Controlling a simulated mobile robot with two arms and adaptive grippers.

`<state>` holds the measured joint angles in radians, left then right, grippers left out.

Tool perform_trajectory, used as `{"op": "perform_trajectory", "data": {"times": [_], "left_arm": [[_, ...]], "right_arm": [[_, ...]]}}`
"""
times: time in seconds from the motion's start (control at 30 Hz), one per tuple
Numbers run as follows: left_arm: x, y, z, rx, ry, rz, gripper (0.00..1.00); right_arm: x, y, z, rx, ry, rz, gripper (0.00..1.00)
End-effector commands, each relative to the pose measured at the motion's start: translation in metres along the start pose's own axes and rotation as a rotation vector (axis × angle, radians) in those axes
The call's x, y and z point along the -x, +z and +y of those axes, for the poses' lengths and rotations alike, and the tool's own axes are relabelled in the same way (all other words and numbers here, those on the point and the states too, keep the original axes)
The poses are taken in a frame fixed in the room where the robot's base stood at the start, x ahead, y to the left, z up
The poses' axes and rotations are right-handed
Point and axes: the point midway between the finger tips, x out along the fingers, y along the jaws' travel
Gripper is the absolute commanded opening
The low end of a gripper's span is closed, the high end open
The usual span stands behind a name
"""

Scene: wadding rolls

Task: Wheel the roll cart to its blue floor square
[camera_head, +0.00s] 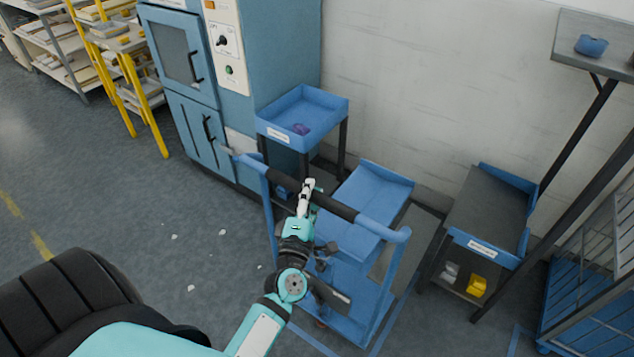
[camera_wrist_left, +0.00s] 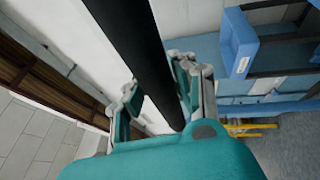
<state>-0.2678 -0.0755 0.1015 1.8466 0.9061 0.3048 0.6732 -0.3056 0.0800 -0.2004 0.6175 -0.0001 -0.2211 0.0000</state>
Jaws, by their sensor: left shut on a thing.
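The roll cart (camera_head: 372,198) is a blue trolley with an empty-looking upper tray, a lower deck and a raised push handle. My left gripper (camera_head: 307,190) is shut on the black grip of that handle (camera_head: 340,208), left of its middle. In the left wrist view the black bar (camera_wrist_left: 145,50) runs between the two fingers of the gripper (camera_wrist_left: 163,97). Blue floor lines (camera_head: 379,340) show beside the cart's base on the right and at the front. The cart and my arm hide much of the marking, so I cannot tell how the wheels sit in it. My right gripper is out of view.
A blue cabinet machine (camera_head: 215,90) and a blue-tray stand (camera_head: 303,118) are behind the cart at left. A low shelf table (camera_head: 490,210) and a wire cage (camera_head: 600,260) stand at right. Open floor (camera_head: 150,215) with white scraps lies left.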

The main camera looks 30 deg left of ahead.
Motion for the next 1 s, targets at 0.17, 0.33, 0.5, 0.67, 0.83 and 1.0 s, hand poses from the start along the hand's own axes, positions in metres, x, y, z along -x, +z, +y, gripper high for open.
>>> {"op": "perform_trajectory", "data": {"times": [0.17, 0.33, 0.5, 0.67, 0.83, 1.0], "left_arm": [[0.008, -0.003, 0.006, -0.004, 0.006, -0.005, 0.00], [0.012, -0.004, 0.006, -0.003, 0.008, -0.004, 0.00], [0.012, -0.005, 0.006, -0.003, 0.007, -0.003, 0.00], [0.012, -0.005, 0.006, -0.004, 0.007, -0.002, 0.26], [0.012, -0.005, 0.005, -0.002, 0.006, -0.002, 0.49], [0.012, -0.005, 0.005, -0.001, 0.005, -0.002, 0.51]], "right_arm": [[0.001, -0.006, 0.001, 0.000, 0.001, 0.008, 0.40], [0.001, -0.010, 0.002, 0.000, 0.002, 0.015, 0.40], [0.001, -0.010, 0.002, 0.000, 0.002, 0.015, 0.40], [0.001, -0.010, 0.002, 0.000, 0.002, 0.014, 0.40], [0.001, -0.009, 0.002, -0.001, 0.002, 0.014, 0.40], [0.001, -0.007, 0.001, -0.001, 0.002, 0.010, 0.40]]}}
